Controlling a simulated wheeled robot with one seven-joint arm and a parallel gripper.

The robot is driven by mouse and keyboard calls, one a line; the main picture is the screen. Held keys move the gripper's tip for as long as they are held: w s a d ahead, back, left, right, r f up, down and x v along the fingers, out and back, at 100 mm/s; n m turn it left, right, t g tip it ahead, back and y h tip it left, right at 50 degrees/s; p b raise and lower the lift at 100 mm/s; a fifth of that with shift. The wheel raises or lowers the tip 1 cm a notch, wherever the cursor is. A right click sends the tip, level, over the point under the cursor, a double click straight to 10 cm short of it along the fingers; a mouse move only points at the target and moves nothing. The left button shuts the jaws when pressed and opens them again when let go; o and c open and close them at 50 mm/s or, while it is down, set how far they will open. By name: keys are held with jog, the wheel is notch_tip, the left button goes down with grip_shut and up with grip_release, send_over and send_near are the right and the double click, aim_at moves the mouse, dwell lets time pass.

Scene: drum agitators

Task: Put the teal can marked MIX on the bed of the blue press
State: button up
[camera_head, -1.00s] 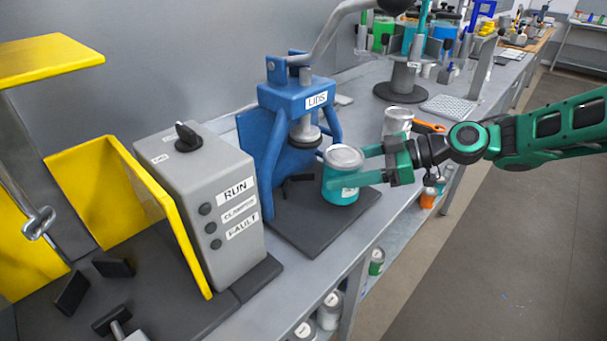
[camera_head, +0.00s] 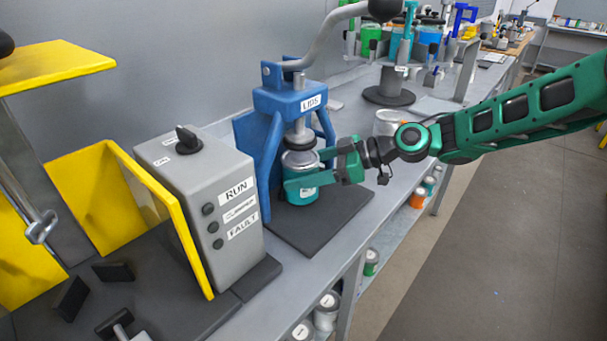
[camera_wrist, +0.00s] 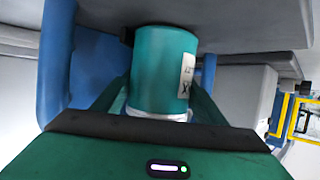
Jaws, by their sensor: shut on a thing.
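The teal can (camera_head: 302,190) has a silver lid and stands upright at the blue press (camera_head: 290,100) labelled LIDS, under its round grey press head. My gripper (camera_head: 318,180) is shut on the can's side, reaching in from the right. In the wrist view the teal can (camera_wrist: 163,70) fills the middle between my fingers, with part of a white label ending in X. The can's base is at or very near the press's dark bed (camera_head: 335,215); I cannot tell whether they touch. The blue press frame (camera_wrist: 55,60) shows at the left of the wrist view.
A grey control box (camera_head: 205,200) with RUN and FAULT labels stands left of the press, beside a yellow guard (camera_head: 120,190). Another silver-lidded can (camera_head: 390,122) stands behind my wrist. The press lever (camera_head: 335,25) arches above. Several cans sit on the lower shelf.

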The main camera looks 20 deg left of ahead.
jog(key=shift+d+f, duration=0.1)
jog(key=shift+f, duration=0.1)
jog(key=o, duration=1.4)
jog(key=v, duration=1.2)
